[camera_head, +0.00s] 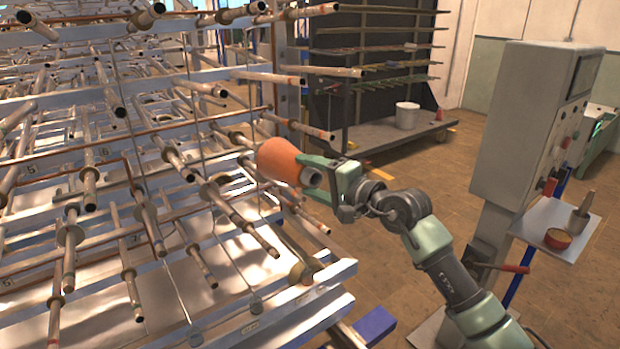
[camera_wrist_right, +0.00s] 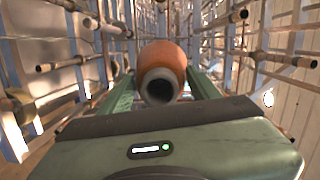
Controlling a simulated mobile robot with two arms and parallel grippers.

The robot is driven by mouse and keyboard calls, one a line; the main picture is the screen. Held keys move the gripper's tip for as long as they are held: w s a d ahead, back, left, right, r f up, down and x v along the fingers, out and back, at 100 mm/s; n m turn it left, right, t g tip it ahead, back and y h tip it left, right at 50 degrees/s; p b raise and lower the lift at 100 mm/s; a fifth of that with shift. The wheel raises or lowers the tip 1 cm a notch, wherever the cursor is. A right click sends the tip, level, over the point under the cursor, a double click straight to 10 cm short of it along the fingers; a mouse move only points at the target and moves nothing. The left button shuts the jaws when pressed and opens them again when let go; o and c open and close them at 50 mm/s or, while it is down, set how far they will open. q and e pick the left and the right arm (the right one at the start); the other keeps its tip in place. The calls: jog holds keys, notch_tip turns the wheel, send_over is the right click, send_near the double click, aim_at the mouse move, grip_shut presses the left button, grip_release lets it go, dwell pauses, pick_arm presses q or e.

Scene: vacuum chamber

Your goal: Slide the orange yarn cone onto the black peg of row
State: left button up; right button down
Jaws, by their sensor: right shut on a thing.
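The orange yarn cone (camera_head: 281,161) is held out at the right side of the peg rack. My right gripper (camera_head: 318,172) is shut on it, near its narrow grey end. In the right wrist view the cone (camera_wrist_right: 163,65) lies between my two green fingers (camera_wrist_right: 160,85), with its hollow grey end toward the camera. Many pegs stick out of the rack; several have dark ends, such as one peg (camera_head: 90,187) at the left. I cannot tell which is the black peg of the task. The cone hides part of the rack behind it. My left gripper is not in view.
The creel rack (camera_head: 322,290) fills the left side, with pegs and thin wires close around the cone. A grey control cabinet (camera_head: 520,135) stands at the right with a small shelf (camera_head: 545,215). A white bucket (camera_head: 407,115) sits on a shelving unit behind. Open floor lies between.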

jog(key=shift+r, duration=0.1)
dwell(0.3)
jog(key=shift+b, duration=0.4)
jog(key=shift+b, duration=0.4)
jog(key=shift+w+a, duration=0.1)
jog(key=shift+w, duration=0.05)
dwell(0.6)
jog(key=shift+w+d+b+x, duration=0.15)
jog(key=shift+b+x, duration=0.7)
jog(key=shift+x, duration=0.3)
jog(key=shift+w+d+b+x, duration=0.1)
jog(key=shift+w+b+x, duration=0.05)
jog(key=shift+b+x, duration=0.85)
jog(key=shift+w+a, duration=0.1)
jog(key=shift+a, duration=0.05)
jog(key=shift+b, duration=0.4)
jog(key=shift+b, duration=0.65)
dwell(0.5)
